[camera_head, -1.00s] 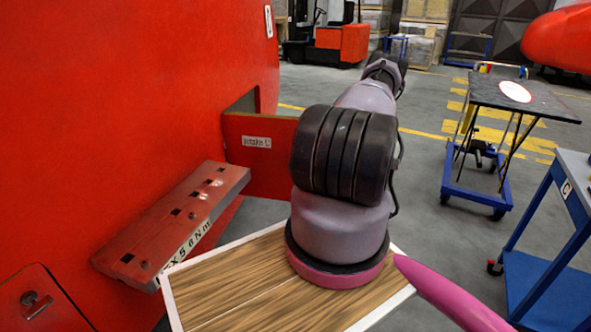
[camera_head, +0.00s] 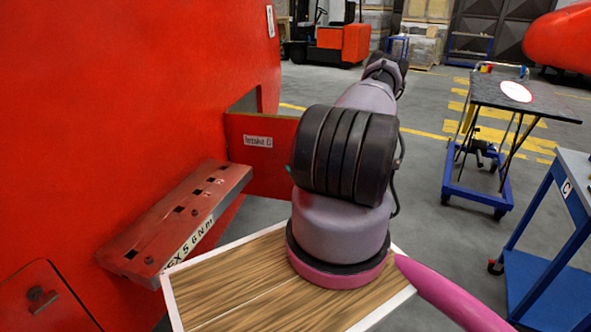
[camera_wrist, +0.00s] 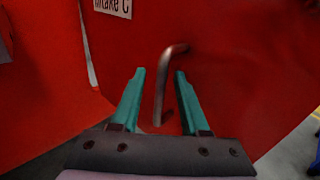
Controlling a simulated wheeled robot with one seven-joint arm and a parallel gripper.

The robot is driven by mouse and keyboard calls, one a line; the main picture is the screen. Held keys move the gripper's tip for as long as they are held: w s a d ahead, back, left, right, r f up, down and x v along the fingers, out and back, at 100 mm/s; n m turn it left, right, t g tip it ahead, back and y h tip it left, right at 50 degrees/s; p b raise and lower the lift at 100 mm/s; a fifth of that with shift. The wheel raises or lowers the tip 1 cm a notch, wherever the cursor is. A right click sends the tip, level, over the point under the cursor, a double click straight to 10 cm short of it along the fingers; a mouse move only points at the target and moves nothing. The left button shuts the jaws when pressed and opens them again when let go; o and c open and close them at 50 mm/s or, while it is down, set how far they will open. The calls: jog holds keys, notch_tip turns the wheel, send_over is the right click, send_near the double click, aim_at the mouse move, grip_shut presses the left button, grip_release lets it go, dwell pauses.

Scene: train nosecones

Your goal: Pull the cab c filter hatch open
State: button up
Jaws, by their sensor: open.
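The red hatch panel (camera_head: 275,175) stands swung out from the red cab side, with a dark gap (camera_head: 246,103) behind it. Its white label (camera_head: 258,142) reads as intake C. In the wrist view the panel (camera_wrist: 235,60) fills the middle and right, and a bent metal handle (camera_wrist: 163,90) stands on it. My gripper (camera_wrist: 159,74) is open, with one teal finger on each side of the handle and a gap to each. How deep the handle lies between the fingers is unclear.
A blue cart with a dark top (camera_head: 548,105) and a blue trolley (camera_head: 545,285) stand at right. Floor between is clear.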

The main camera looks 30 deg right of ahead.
jog(key=s+a, duration=0.1)
jog(key=s, duration=0.9)
jog(key=shift+s+a, duration=0.15)
jog(key=shift+s, duration=0.15)
jog(key=shift+r, duration=0.15)
